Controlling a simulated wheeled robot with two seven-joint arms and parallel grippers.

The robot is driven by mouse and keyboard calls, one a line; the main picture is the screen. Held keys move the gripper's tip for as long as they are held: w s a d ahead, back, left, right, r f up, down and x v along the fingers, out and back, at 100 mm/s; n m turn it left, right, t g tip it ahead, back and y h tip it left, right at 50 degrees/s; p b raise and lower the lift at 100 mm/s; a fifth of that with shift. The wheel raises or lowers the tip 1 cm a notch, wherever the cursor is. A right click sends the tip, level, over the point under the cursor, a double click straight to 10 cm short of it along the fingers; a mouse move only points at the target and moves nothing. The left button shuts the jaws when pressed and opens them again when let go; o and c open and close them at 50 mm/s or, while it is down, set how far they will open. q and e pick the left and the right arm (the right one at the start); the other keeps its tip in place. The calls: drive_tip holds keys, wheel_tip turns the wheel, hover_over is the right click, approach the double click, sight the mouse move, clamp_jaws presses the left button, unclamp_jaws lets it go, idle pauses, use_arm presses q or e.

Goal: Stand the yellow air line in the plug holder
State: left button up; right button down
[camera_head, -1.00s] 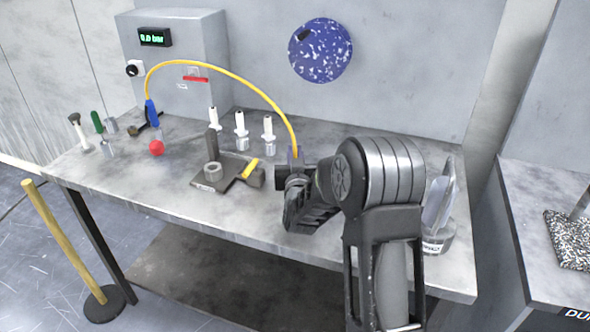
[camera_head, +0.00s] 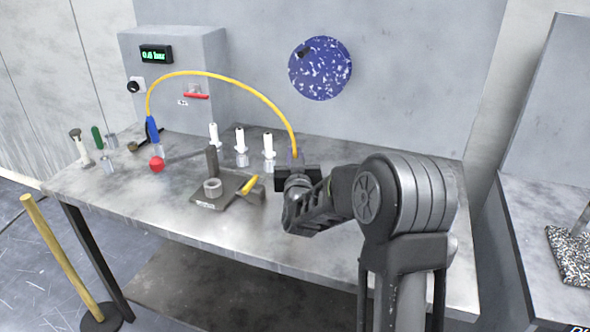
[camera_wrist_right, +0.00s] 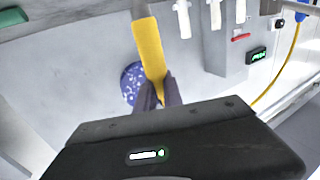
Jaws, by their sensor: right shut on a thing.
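The yellow air line (camera_head: 225,76) arches over the bench from a blue coupling (camera_head: 152,129) by the grey box to my right gripper (camera_head: 295,156). In the right wrist view that gripper (camera_wrist_right: 159,98) is shut on the line's thick yellow end (camera_wrist_right: 148,50), which runs up the picture from between the fingertips. The picture is upside down, so this end points toward the bench. A dark tray (camera_head: 205,199) with a post (camera_head: 212,160) and a grey ring (camera_head: 212,188) lies left of the gripper. I cannot tell which part is the plug holder. My left gripper is not in view.
Three white-topped bottles (camera_head: 240,146) stand behind the tray. A yellow piece (camera_head: 250,185) lies at its right side. A speckled blue disc (camera_head: 320,68) is on the back wall. The bench front is clear.

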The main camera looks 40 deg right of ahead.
wheel_tip(320, 180, up, 5)
drive_tip(key=shift+r, duration=0.15)
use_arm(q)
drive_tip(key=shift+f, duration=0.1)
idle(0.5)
